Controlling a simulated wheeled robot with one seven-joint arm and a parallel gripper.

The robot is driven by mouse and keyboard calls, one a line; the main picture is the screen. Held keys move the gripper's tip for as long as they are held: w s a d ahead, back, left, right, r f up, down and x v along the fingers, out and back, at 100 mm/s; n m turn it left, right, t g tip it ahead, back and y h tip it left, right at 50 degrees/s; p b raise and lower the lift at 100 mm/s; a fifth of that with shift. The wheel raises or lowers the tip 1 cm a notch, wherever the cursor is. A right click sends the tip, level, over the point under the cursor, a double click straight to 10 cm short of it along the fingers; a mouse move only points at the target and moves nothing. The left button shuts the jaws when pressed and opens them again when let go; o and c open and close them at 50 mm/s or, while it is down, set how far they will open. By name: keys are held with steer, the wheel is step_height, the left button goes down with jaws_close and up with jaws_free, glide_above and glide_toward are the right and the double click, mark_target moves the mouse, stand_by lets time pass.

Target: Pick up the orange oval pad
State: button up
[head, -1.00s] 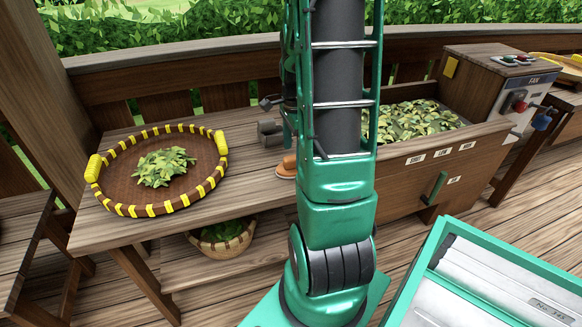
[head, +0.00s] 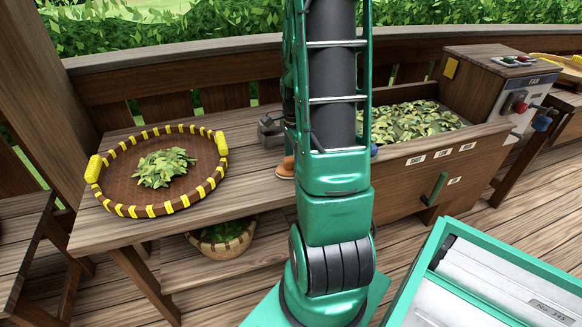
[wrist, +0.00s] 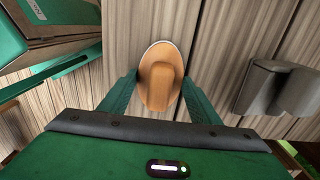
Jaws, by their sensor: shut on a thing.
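The orange oval pad (wrist: 160,60) shows in the wrist view, with a raised grip along its middle and a pale rim at its far edge. My gripper (wrist: 160,84) has one green finger on each side of it and is shut on it. In the head view, part of the pad (head: 286,167) shows at the wooden bench (head: 255,190), just left of my arm. My arm hides the rest of it and the gripper there. I cannot tell whether the pad touches the bench.
A grey metal block (wrist: 275,88) stands on the bench close to the right of the pad in the wrist view. A round tray (head: 125,190) with leaves is on the bench's left. A wooden trough (head: 440,165) full of leaves is at right. A basket (head: 225,240) sits below.

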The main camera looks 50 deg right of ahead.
mark_target(293, 157)
steer(key=shift+r, duration=0.1)
steer(key=shift+r, duration=0.6)
step_height(293, 157, up, 3)
steer(key=shift+f, duration=0.1)
steer(key=a+r, duration=0.7)
steer(key=a, duration=0.4)
steer(key=shift+s+a, duration=0.2)
steer(key=shift+a, duration=0.2)
